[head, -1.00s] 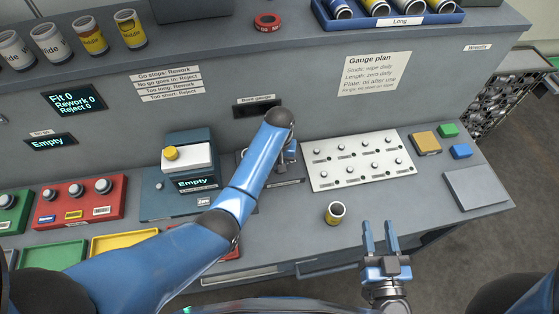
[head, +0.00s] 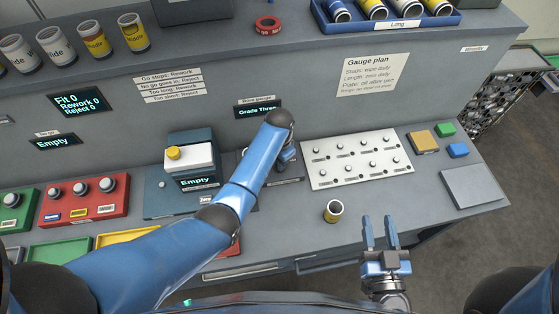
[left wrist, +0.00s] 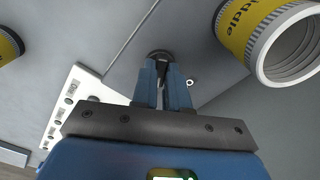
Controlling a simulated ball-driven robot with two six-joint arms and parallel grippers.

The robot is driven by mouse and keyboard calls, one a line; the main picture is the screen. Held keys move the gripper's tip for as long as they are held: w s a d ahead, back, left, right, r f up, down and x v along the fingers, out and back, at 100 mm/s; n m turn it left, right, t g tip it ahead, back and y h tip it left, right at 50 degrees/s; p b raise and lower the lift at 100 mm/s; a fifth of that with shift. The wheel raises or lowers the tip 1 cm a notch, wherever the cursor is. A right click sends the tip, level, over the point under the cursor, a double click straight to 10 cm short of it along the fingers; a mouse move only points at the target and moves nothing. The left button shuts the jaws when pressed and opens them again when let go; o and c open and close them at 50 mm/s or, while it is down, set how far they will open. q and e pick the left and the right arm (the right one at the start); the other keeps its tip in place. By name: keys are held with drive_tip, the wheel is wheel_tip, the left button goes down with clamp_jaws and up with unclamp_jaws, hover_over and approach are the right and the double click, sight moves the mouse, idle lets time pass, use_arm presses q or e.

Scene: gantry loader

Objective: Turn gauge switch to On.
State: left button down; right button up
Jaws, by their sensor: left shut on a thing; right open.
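The bore gauge display (head: 257,109) on the back panel is lit and reads "Grade Three". My left gripper (head: 287,157) is at the bore gauge station in front of it, partly hidden by my own blue arm. In the left wrist view my left gripper (left wrist: 163,72) is shut on a small dark knob (left wrist: 160,54), which I take to be the gauge switch. The knob is mostly hidden by the fingers, and its On/Off marking cannot be read. My right gripper (head: 381,232) is open and empty over the bench's front edge.
A white panel of several pegs (head: 357,160) lies right of my left gripper. The gauge block marked "Empty" (head: 190,160) stands to the left. A grey plate (head: 474,187) lies at the right.

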use_arm(q)
drive_tip(key=shift+r, duration=0.1)
idle(0.4)
drive_tip(key=c, duration=1.1)
unclamp_jaws()
drive_tip(key=shift+c, duration=0.2)
wheel_tip(320, 180, up, 11)
drive_tip(key=b, duration=0.1)
drive_tip(key=shift+b, duration=0.4)
